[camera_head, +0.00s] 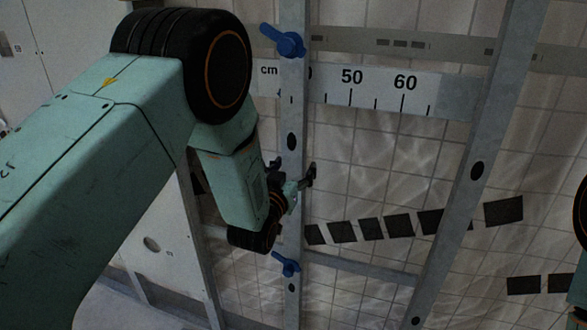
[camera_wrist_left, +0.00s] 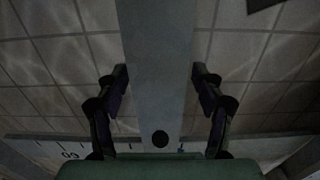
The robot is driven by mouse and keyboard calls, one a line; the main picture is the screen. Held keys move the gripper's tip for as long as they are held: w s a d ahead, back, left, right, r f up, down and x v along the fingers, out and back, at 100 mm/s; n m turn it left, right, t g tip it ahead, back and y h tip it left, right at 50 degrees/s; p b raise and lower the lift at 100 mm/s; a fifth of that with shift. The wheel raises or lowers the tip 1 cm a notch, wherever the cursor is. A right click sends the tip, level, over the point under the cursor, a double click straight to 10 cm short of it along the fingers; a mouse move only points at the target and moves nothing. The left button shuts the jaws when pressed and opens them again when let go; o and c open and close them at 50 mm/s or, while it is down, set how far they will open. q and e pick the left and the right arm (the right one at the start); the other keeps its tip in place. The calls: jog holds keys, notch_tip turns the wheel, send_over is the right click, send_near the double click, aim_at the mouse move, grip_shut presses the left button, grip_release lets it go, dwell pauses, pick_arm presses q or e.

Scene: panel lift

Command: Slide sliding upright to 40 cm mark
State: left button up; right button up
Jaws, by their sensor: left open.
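The sliding upright (camera_head: 293,120) is a grey metal post with dark holes, standing in the middle of the head view. It has a blue handle (camera_head: 283,41) near the top and another blue handle (camera_head: 286,264) lower down. It crosses the white cm scale (camera_head: 378,92) left of the 50 mark and covers part of a number ending in 0. My left gripper (camera_head: 300,182) is at the upright between the two handles. In the left wrist view the open fingers (camera_wrist_left: 159,82) stand either side of the upright (camera_wrist_left: 157,40), with gaps on both sides. My right gripper is out of view.
Another grey upright (camera_head: 465,180) leans across the right side. A horizontal rail (camera_head: 460,52) runs above the scale, and a lower rail (camera_head: 360,268) crosses below. A tiled wall (camera_head: 370,180) with dark patches lies behind. Part of my right arm shows at the right edge.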

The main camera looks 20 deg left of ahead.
pick_arm(q)
jog(key=shift+w+d+f, duration=0.1)
jog(key=shift+w+f, duration=0.15)
jog(key=shift+w, duration=0.15)
jog(key=shift+c, duration=0.7)
jog(key=shift+s+r, duration=0.2)
jog(key=shift+s, duration=0.1)
jog(key=c, duration=0.5)
jog(key=shift+w, duration=0.1)
grip_shut()
